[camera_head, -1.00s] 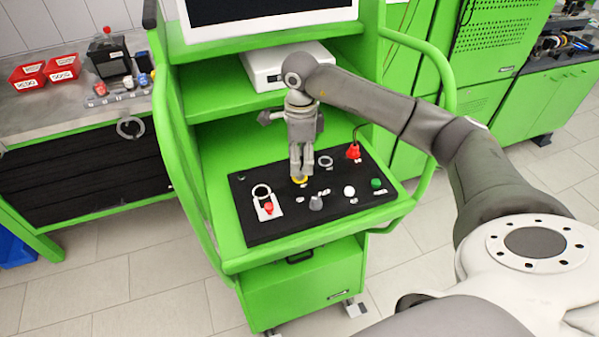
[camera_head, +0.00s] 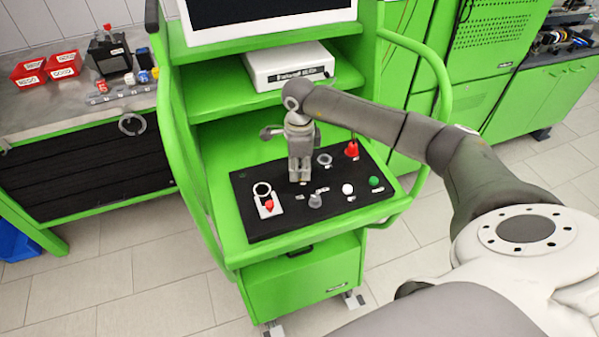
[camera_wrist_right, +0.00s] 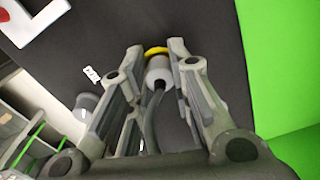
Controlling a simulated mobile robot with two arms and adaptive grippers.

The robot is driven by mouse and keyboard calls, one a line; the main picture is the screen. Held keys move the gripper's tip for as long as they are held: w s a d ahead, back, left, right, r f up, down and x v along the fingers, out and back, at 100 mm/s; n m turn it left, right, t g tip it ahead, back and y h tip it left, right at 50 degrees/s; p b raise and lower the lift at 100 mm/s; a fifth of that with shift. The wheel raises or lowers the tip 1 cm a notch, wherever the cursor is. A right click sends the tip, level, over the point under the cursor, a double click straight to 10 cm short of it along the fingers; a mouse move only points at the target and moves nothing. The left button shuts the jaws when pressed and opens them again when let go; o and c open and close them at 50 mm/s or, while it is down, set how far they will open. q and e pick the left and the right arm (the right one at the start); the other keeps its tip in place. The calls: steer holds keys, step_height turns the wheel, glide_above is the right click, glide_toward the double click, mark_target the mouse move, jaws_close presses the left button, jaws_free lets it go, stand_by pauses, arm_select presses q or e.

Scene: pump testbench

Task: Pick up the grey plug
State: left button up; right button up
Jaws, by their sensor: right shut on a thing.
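The grey plug (camera_wrist_right: 158,72) is a light grey cylinder with a dark cable. It stands between the fingers of my right gripper (camera_wrist_right: 156,55) in the right wrist view, with a yellow ring (camera_wrist_right: 155,50) at its far end. In the head view my right gripper (camera_head: 299,178) points down at the black panel (camera_head: 270,222), and its fingers hide the plug and the ring. It is shut on the plug; I cannot tell whether the plug is clear of the panel. My left gripper is not in view.
Close by on the panel are a grey cone-shaped piece (camera_head: 315,200), a white knob (camera_head: 347,189), a green knob (camera_head: 374,181) and a red switch on a white plate (camera_head: 268,206). A red plug (camera_head: 351,150) stands at the back. A shelf device (camera_head: 290,66) is above.

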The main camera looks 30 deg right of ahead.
steer(key=shift+r, duration=0.1)
steer(key=shift+r+b, duration=0.6)
steer(key=shift+b, duration=0.15)
steer(key=s+a+r+b, duration=0.5)
steer(key=s+a+r, duration=0.2)
steer(key=s+r, duration=0.4)
steer(key=shift+s+a+r+b, duration=0.2)
steer(key=shift+s+r+b, duration=0.15)
steer(key=shift+s, duration=0.1)
